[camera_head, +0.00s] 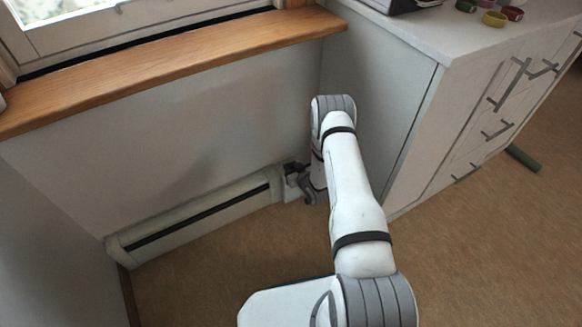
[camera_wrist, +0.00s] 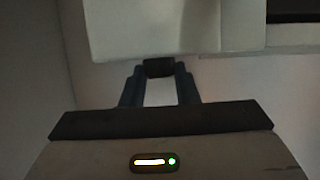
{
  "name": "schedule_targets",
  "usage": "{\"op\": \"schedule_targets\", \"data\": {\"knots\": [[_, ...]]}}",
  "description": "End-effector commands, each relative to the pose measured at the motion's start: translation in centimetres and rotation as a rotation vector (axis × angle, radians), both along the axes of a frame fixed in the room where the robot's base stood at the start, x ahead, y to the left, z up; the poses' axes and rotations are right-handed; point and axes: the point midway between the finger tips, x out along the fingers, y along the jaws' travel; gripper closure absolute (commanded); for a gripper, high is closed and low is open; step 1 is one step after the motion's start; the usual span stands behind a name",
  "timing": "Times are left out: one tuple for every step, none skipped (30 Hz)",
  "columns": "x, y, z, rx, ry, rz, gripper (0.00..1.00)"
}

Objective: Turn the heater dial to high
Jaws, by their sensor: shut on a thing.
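A long off-white baseboard heater (camera_head: 185,221) with a dark slot runs low along the wall under the window. My gripper (camera_head: 290,180) is at the heater's right end, low near the floor, partly hidden by my own arm. In the wrist view my gripper (camera_wrist: 158,72) has two dark blue fingers shut on a small black dial (camera_wrist: 159,67). The dial sits at the edge of the heater's pale end cover (camera_wrist: 165,28). No marks on the dial can be read, so I cannot tell its setting.
A wooden window sill (camera_head: 180,62) is above the heater. A white drawer cabinet (camera_head: 440,130) with dark handles stands close to the right of my arm. Several small coloured items lie on its top. The brown floor (camera_head: 470,245) is open in front.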

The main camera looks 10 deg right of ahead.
Motion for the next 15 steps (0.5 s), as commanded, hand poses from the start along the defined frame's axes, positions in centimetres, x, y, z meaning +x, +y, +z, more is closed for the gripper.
{"op": "schedule_targets", "data": {"knots": [[-0.48,0.47,-0.33,0.001,0.012,-0.038,0.95],[-0.50,0.53,-0.36,0.000,0.013,-0.067,0.95],[-0.50,0.57,-0.37,0.000,0.012,-0.105,0.95],[-0.49,0.62,-0.39,-0.001,0.012,-0.134,0.95],[-0.48,0.67,-0.38,-0.001,0.011,-0.162,0.95],[-0.46,0.71,-0.39,-0.002,0.011,-0.201,0.95],[-0.46,0.76,-0.41,-0.002,0.011,-0.228,0.95],[-0.47,0.79,-0.43,-0.002,0.011,-0.256,0.95],[-0.47,0.84,-0.45,-0.001,0.011,-0.292,0.95],[-0.47,0.87,-0.46,-0.002,0.011,-0.319,0.95],[-0.47,0.93,-0.48,-0.002,0.011,-0.343,0.95],[-0.45,0.93,-0.50,-0.002,0.011,-0.378,0.95],[-0.46,0.99,-0.51,-0.002,0.011,-0.402,0.95],[-0.44,1.01,-0.52,-0.002,0.011,-0.425,0.95],[-0.43,1.01,-0.54,-0.002,0.012,-0.456,0.95]]}}
